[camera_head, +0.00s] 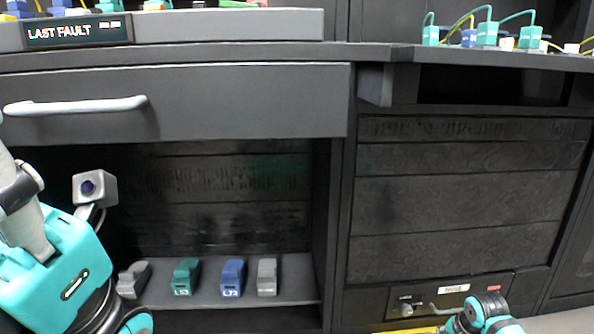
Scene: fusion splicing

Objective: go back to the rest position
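My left arm comes in at the left edge in the camera_head view, with teal and grey parts and a small camera box on a bracket. The fingers of my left gripper do not show. Part of my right arm, teal and dark, shows at the bottom edge right of the middle. My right gripper is out of the frame. No object is seen held by either arm.
A low shelf (215,300) holds a teal block (186,276), a blue block (232,277) and grey blocks (267,276) (133,279). Above are a drawer with a handle (78,106) and a LAST FAULT display (78,31). Cabled connectors (487,35) stand upper right; a knob panel (440,302) is below.

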